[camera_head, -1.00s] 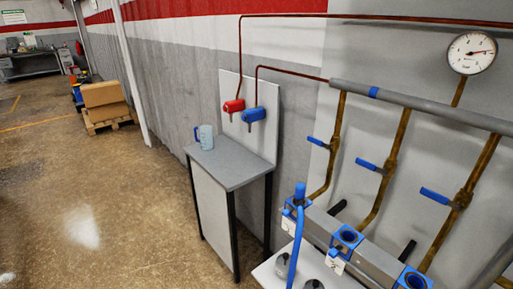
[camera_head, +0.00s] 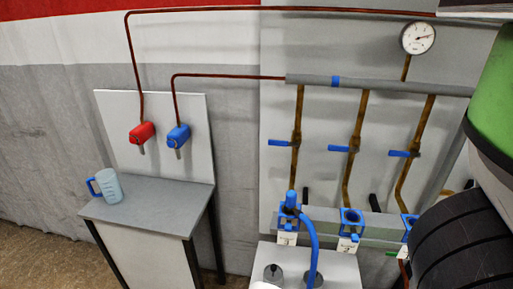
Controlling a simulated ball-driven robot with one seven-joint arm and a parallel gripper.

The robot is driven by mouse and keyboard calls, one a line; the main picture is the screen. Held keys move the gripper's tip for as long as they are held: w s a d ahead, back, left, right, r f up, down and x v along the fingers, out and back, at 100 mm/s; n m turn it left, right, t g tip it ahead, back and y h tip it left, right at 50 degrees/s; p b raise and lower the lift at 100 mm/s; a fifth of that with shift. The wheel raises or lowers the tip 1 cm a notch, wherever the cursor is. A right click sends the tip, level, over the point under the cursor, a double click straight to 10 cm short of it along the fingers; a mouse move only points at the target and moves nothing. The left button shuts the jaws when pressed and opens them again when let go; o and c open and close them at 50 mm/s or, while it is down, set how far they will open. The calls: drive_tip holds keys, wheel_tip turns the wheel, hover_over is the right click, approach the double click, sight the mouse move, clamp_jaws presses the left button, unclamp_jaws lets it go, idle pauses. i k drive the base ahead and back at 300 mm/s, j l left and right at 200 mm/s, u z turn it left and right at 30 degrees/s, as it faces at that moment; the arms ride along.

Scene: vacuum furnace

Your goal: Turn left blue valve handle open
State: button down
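The left blue valve handle (camera_head: 280,143) is on the leftmost of three brass vertical pipes, below the grey horizontal manifold (camera_head: 385,84). It points left, roughly level and across its pipe. The middle blue handle (camera_head: 339,148) and the right blue handle (camera_head: 400,153) sit on the neighbouring pipes and point left in the same way. All three handles are in plain view with nothing touching them. My gripper is not in view.
A round gauge (camera_head: 418,38) is above the manifold. Blue-framed fittings (camera_head: 351,221) and a blue hose (camera_head: 310,249) stand below the valves. At left, a grey table (camera_head: 150,203) holds a blue jug (camera_head: 107,187); red (camera_head: 142,132) and blue (camera_head: 178,136) units hang above.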

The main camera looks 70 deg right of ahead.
sight(271, 142)
drive_tip(key=i+j+z, duration=0.15)
drive_tip(key=i+z, duration=0.2)
drive_tip(key=i+j+z, duration=0.25)
drive_tip(key=i+z, duration=0.15)
drive_tip(key=i+j+z, duration=0.35)
drive_tip(key=i, duration=0.05)
